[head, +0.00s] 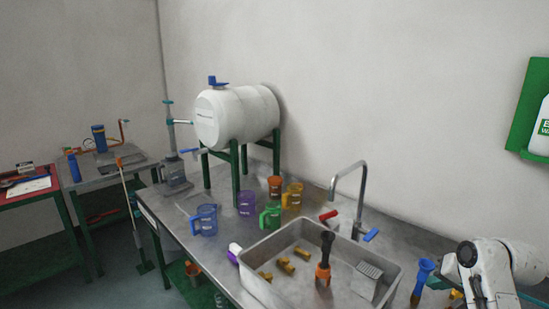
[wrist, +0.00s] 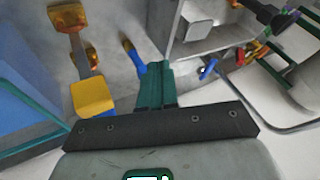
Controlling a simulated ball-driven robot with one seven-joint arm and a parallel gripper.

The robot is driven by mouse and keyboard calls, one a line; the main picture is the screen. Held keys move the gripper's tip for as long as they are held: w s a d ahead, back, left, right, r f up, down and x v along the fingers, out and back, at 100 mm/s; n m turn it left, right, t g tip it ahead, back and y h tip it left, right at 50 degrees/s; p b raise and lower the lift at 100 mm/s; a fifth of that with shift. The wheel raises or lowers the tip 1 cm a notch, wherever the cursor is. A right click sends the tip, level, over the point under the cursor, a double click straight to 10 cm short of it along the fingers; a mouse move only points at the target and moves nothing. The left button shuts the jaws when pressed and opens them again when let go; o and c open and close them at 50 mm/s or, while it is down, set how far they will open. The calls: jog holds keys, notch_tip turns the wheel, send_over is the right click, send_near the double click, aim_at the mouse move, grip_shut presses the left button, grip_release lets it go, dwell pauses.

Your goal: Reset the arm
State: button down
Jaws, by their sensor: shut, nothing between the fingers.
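A blue-handled tool with a yellow-brown end (wrist: 134,56) lies beyond the fingertips in the wrist view. I cannot tell whether the fingers touch it.
Coloured jugs, such as a blue one (head: 204,220), stand behind the basin. The basin holds brown pieces and a dark-handled tool (head: 326,255). A tap (head: 348,190) rises behind it. A white tank (head: 237,115) stands on green legs.

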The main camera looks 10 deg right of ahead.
jog(key=s+a+f+n+g, duration=0.1)
jog(key=s+a+f, duration=0.3)
jog(key=s+a, duration=0.1)
jog(key=s+a+f+n+g, duration=0.1)
jog(key=s+a+f, duration=0.3)
jog(key=s+f, duration=0.1)
jog(key=s+a+f+n+g, duration=0.1)
jog(key=s+a+f, duration=0.4)
jog(key=s, duration=0.2)
jog(key=shift+s+a+f, duration=0.15)
jog(key=shift+a+f, duration=0.1)
jog(key=shift+a, duration=0.1)
jog(key=s+a+f+n+g, duration=0.1)
jog(key=s+n, duration=0.1)
jog(key=s, duration=0.8)
jog(key=s+a+f+n+g+h, duration=0.1)
jog(key=s+g, duration=0.1)
jog(key=s, duration=0.9)
jog(key=shift+a+f+n, duration=0.2)
jog(key=shift+a+n, duration=0.1)
jog(key=shift+n, duration=0.1)
